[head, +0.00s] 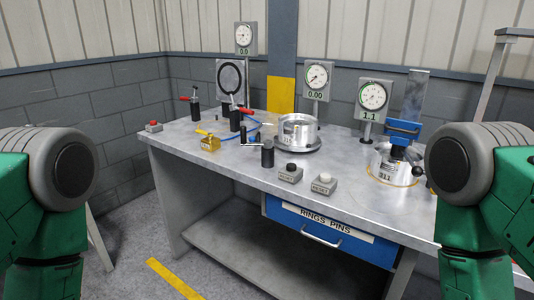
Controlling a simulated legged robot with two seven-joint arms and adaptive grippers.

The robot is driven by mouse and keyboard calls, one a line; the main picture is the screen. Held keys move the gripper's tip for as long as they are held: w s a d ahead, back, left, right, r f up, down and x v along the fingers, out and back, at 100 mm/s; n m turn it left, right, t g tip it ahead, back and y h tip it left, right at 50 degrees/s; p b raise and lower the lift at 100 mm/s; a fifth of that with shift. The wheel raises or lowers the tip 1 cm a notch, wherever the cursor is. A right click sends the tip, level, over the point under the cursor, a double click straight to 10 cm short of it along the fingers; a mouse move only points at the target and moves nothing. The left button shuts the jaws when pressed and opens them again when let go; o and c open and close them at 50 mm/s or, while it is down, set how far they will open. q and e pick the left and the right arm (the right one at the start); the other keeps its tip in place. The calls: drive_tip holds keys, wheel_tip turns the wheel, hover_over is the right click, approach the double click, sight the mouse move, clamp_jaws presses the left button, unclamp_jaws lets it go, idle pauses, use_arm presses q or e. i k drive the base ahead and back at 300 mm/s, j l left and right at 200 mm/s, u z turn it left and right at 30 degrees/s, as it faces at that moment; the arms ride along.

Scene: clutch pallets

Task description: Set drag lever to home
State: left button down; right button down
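No label in view names the drag lever, so I cannot tell which handle it is. A black post with a red-tipped lever (193,103) stands at the back left of the bench. A second red-tipped lever (244,111) sits by the black disc plate. A black crank-like lever (257,143) on a short post stands in front of the round silver fixture (298,131). A blue clamp with a black-knobbed arm (404,137) is at the right. Only green upper parts of my arms show at both sides; neither gripper is in view.
The metal bench (225,160) carries a red button box (153,127), a yellow block (209,143) and two button boxes, black (290,173) and white (324,183). Dials (317,80) stand behind. A blue drawer (325,236) hangs below. The bench's front left is clear.

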sight(396, 151)
drive_tip(key=z, duration=0.95)
